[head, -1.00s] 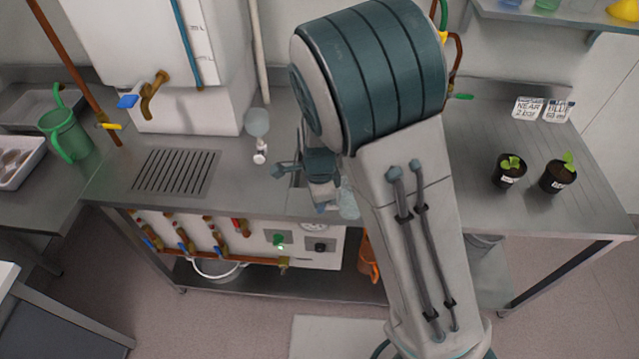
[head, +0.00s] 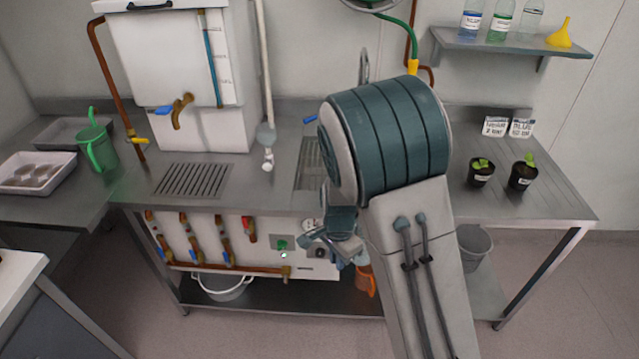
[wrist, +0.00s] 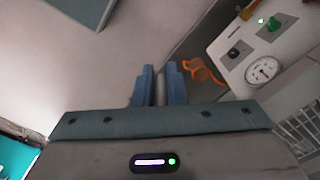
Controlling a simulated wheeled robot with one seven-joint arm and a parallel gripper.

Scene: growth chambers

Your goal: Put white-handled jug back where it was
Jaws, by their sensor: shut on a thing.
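My gripper (head: 350,252) is in front of the bench's front edge, by the right end of the white valve panel. A small pale, translucent piece (head: 361,258) shows at its tip, likely part of the white-handled jug; the arm hides much of it. In the wrist view my gripper (wrist: 160,72) has its two blue fingers close together, with a narrow pale strip between them. The jug's body and handle cannot be made out clearly there.
An orange jug (head: 365,281) is below the bench top, near the gripper; it also shows in the wrist view (wrist: 204,72). A green jug (head: 98,150) stands at the left. Two potted plants (head: 481,174) (head: 523,174) stand right.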

